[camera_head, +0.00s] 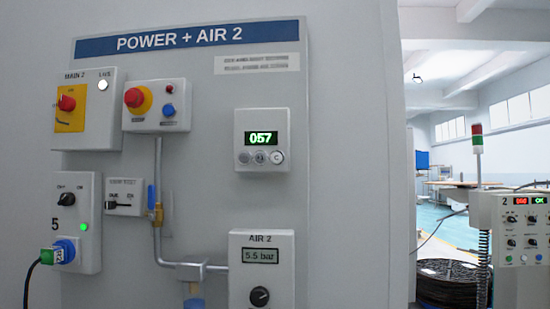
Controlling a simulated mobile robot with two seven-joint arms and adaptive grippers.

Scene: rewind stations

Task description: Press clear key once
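A white counter box (262,141) is mounted on the grey panel, right of its middle. Its display (261,139) reads 057 in green digits. Below the display are three round keys in a row. The rightmost, lighter key (277,158) bears a "C", which looks like the clear key. The marks on the other two keys are too small to read surely. Neither of my grippers shows in the head view, and nothing covers the counter.
The grey panel (210,100) also carries a red emergency button (134,97), a MAIN 2 switch box (89,110), a plug (64,252) and an AIR 2 box (262,270) reading 5.5 bar. A station with a signal light (477,139) stands at right beyond the wall edge.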

